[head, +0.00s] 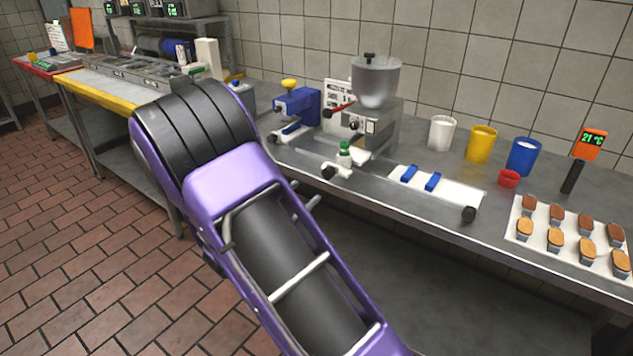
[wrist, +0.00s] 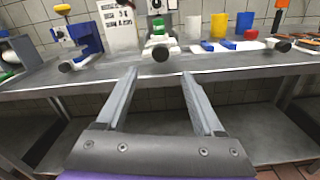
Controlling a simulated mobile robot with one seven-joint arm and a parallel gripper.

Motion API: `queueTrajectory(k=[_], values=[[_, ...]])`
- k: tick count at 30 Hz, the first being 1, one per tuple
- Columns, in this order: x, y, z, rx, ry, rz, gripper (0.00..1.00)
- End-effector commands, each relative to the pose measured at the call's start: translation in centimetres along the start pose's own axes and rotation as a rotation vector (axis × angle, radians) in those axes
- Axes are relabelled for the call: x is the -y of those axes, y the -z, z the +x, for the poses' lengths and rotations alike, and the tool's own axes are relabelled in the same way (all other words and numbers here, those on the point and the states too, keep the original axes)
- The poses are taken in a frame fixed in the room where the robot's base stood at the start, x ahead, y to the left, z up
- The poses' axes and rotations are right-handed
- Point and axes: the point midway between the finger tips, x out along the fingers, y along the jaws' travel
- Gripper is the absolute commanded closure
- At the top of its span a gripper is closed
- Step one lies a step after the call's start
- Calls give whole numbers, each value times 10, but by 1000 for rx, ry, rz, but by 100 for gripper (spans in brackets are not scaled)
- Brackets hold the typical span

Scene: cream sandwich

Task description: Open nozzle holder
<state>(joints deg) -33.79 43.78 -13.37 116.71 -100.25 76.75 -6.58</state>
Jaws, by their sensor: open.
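My gripper (wrist: 159,74) is open and empty in the wrist view. Its two fingers point toward the front edge of the steel table. Past the fingertips stands a white fitting with a green part (wrist: 158,26) and a round black knob (wrist: 160,53) facing me; this may be the nozzle holder. In the head view the green-topped white fitting (head: 344,158) and black knob (head: 328,172) are at the table's front edge, below the hopper machine (head: 375,82). The fingers appear apart from the knob. I cannot tell whether the holder is open. The head view does not show my gripper clearly.
A blue device (head: 296,106) stands left of the machine. White, yellow (head: 481,145) and blue (head: 524,156) cups and a red bowl (head: 509,179) stand to the right. A tray of pastries (head: 513,238) lies at far right. Below the tabletop is a lower shelf (wrist: 240,125).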

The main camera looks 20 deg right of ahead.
Motion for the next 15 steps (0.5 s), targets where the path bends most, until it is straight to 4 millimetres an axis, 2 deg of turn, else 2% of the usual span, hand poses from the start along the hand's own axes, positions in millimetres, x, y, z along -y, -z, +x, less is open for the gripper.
queueTrajectory(k=[1, 6, 9, 15], values=[[-1, 0, -13, -3, -4, -1, 31], [-1, 0, -45, -1, -3, -1, 31], [-1, 0, -57, -2, -2, 0, 31], [0, 0, -67, 0, 0, 1, 31]])
